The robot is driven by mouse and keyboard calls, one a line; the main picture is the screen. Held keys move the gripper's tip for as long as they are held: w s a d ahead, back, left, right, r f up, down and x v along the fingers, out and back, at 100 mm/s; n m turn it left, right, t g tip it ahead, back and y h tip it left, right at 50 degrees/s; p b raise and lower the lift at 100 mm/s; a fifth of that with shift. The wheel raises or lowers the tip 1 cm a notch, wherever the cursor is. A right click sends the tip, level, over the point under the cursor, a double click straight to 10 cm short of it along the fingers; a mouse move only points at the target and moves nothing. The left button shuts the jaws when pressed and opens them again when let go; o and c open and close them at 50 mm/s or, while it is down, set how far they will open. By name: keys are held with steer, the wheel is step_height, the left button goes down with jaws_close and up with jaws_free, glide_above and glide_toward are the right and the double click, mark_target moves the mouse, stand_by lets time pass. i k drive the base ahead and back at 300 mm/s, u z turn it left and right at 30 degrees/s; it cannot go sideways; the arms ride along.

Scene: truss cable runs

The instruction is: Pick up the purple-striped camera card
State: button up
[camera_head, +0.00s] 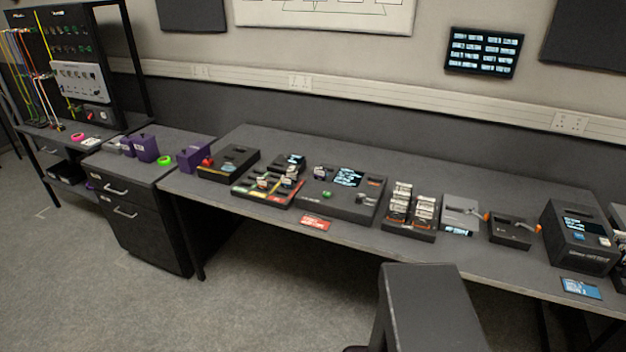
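I cannot make out a purple-striped camera card at this distance. Small card-like pieces stand in a black tray with coloured front edging (262,201) on the long bench. More pale pieces stand in a dark two-row rack (409,232) further right. Any stripe colours on these pieces are too small to tell. My gripper is not in view.
The long grey bench (470,190) also bears a black console with a lit screen (347,207), a dark device (580,240) at right and purple boxes (194,155) at left. A dark grey block (430,310) rises in front. Floor is clear at lower left.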

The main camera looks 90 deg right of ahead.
mark_target(319, 174)
steer(key=i, duration=0.35)
steer(key=z, duration=0.35)
steer(key=k, duration=0.15)
steer(key=z, duration=3.05)
steer(key=i, duration=0.25)
steer(key=z, duration=0.15)
